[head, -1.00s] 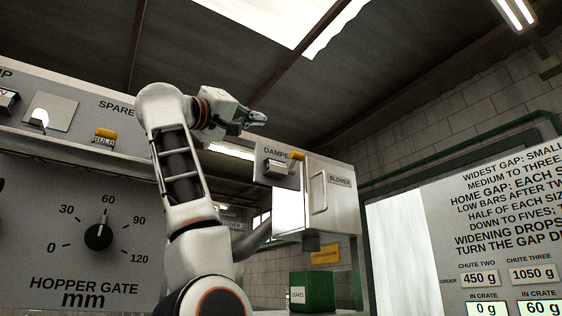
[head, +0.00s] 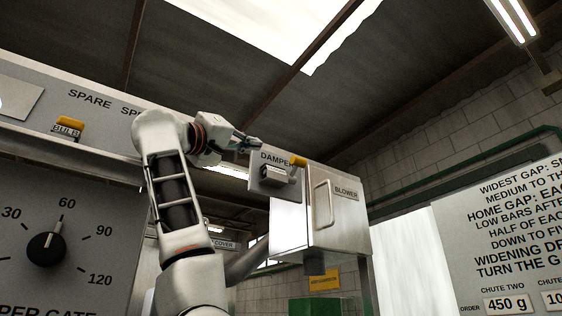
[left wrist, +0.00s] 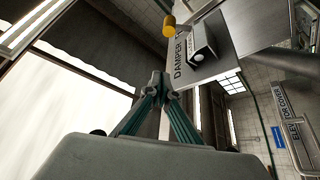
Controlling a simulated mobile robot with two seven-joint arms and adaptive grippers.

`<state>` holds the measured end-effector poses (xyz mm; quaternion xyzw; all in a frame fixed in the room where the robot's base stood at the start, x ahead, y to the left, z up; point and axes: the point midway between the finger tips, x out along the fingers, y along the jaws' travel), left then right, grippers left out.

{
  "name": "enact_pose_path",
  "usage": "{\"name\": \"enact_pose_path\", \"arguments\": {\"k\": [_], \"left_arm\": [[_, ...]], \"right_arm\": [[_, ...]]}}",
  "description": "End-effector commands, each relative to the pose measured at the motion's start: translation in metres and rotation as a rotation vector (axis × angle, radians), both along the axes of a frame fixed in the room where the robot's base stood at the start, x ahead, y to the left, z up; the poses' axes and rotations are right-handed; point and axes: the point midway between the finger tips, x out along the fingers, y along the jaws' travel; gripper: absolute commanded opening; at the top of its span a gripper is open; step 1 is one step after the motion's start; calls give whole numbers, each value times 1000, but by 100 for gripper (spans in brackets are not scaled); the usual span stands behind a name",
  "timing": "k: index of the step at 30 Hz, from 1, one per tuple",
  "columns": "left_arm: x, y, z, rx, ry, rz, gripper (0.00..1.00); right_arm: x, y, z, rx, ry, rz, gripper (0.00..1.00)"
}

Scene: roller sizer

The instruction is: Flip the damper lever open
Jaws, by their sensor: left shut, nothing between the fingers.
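The damper lever has a yellow knob (head: 298,160) at the upper right of a grey lever block (head: 277,176) on the panel marked DAMPER. My left gripper (head: 257,142) is shut and empty. In the head view it appears at the panel's upper left edge, left of the knob and a little above it. In the left wrist view the closed fingertips (left wrist: 160,82) are below the yellow knob (left wrist: 169,25) and left of the lever block (left wrist: 203,42), with a visible gap to both. My right gripper is out of view.
A grey blower cabinet (head: 341,224) with a vertical handle stands right of the damper panel. A green bin (head: 314,308) stands low behind. The space above the panel is open.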

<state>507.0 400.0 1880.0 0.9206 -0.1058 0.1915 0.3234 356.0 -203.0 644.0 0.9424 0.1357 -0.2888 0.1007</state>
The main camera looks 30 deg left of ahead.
Motion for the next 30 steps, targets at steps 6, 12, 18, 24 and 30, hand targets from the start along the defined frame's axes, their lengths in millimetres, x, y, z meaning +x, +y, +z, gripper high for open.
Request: {"name": "enact_pose_path", "arguments": {"k": [6,12,18,24,30], "left_arm": [[13,-1,8,0,2,0,0],[46,-3,25,-1,4,0,0],[78,-6,39,-1,4,-1,0],[92,-15,31,1,0,0,0],[91,-26,15,1,1,1,0]], "right_arm": [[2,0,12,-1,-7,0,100],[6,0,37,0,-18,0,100],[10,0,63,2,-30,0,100],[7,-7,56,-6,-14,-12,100],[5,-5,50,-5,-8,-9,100]]}}
